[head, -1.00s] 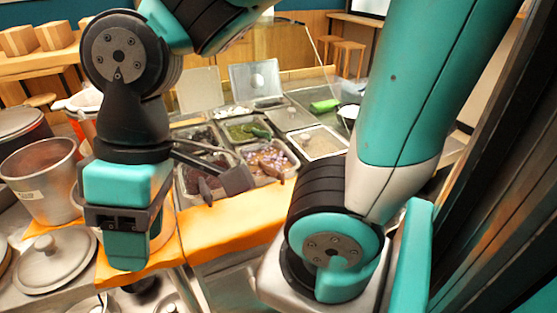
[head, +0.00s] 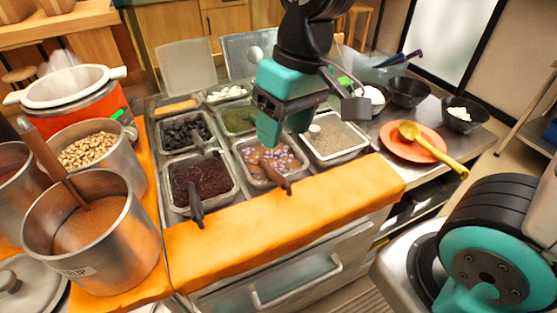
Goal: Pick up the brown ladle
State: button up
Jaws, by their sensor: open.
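A ladle with a long brown handle (head: 50,160) leans in a steel pot of brown contents (head: 95,225) at the left; its bowl is hidden. A second utensil with a shorter brown handle (head: 275,177) lies in the tray of purple and pale pieces (head: 247,182) near the middle. I cannot tell from the picture alone which one is the brown ladle. My gripper (head: 270,130) points down, open and empty, and shows above the far part of that tray, beyond the shorter handle. Its far finger is mostly hidden.
A dark-handled utensil (head: 195,205) lies in the dark red tray to the left. Several other topping trays surround these. An orange plate (head: 408,146) with a yellow ladle (head: 432,150) and dark bowls (head: 408,92) stand at the right. The orange front ledge (head: 290,225) is clear.

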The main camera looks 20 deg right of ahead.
jog(key=w+d+f+m+h, duration=0.2)
jog(key=w+d+f+m, duration=0.15)
jog(key=w, duration=0.65)
send_over(275, 173)
jog(key=shift+m, duration=0.25)
jog(key=f, duration=1.1)
jog(key=shift+w+d+f, duration=0.1)
jog(key=shift+w+f, duration=0.1)
jog(key=shift+s+f+p, duration=0.15)
jog(key=shift+f+p, duration=0.4)
jog(key=shift+f, duration=2.4)
grip_shut()
jog(key=shift+r, duration=0.1)
